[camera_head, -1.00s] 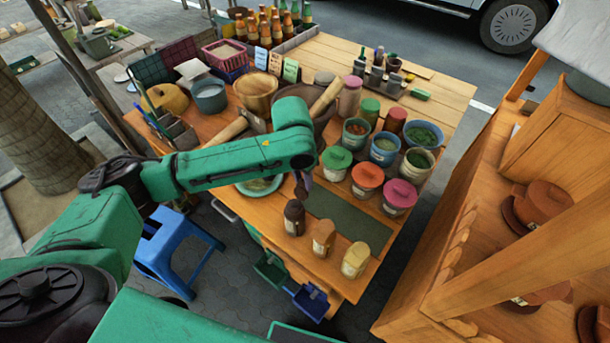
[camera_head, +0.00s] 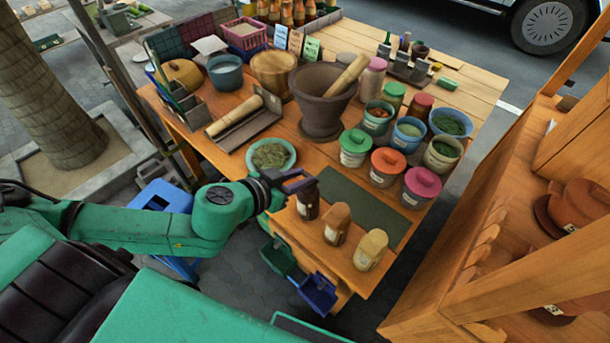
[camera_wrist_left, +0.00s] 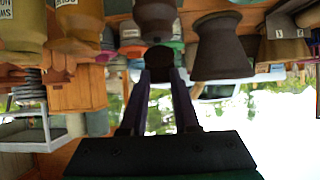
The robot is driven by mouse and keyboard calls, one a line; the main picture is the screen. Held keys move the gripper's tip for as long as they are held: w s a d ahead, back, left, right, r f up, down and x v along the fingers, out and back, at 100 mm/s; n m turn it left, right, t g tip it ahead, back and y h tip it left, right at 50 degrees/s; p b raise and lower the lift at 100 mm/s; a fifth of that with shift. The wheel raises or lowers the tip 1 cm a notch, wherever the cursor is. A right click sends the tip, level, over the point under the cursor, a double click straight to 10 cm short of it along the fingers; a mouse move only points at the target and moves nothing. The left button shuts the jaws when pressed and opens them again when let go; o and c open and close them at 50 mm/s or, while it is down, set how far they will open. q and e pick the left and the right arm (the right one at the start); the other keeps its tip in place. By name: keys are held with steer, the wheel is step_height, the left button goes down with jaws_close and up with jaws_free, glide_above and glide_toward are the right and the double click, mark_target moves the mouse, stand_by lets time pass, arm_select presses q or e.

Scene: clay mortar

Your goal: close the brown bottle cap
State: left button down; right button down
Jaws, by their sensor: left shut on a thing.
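A dark brown bottle (camera_head: 307,207) stands upright near the front edge of the wooden table, leftmost of three bottles. My left gripper (camera_head: 301,186) is at the top of this bottle, coming in from the left. In the left wrist view, which looks upside down, the gripper fingers (camera_wrist_left: 163,88) are shut on the dark cap (camera_wrist_left: 159,58). The bottle body (camera_wrist_left: 155,17) lies just beyond the cap in that view. I cannot tell how the cap sits on the bottle. My right gripper is not in view.
A mid-brown bottle (camera_head: 336,223) and a tan bottle (camera_head: 371,250) stand close to the right. A green plate (camera_head: 271,156) and a large mortar (camera_head: 323,100) lie behind. Lidded jars stand beyond the dark green mat (camera_head: 352,207).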

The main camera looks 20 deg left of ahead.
arm_select(q)
step_height(320, 180, down, 6)
steer(key=s+a+t+h+b, duration=0.1)
steer(key=t+h+b, duration=0.3)
steer(key=t+b, duration=0.6)
steer(key=shift+s+f+b, duration=0.2)
steer(key=shift+s+b, duration=0.55)
steer(key=shift+b, duration=4.15)
steer(key=shift+a, duration=0.1)
steer(key=c, duration=0.6)
jaws_free()
steer(key=shift+r, duration=0.1)
steer(key=shift+c, duration=0.2)
steer(key=v, duration=1.4)
steer(key=shift+s+f, duration=0.15)
steer(key=shift+f, duration=0.2)
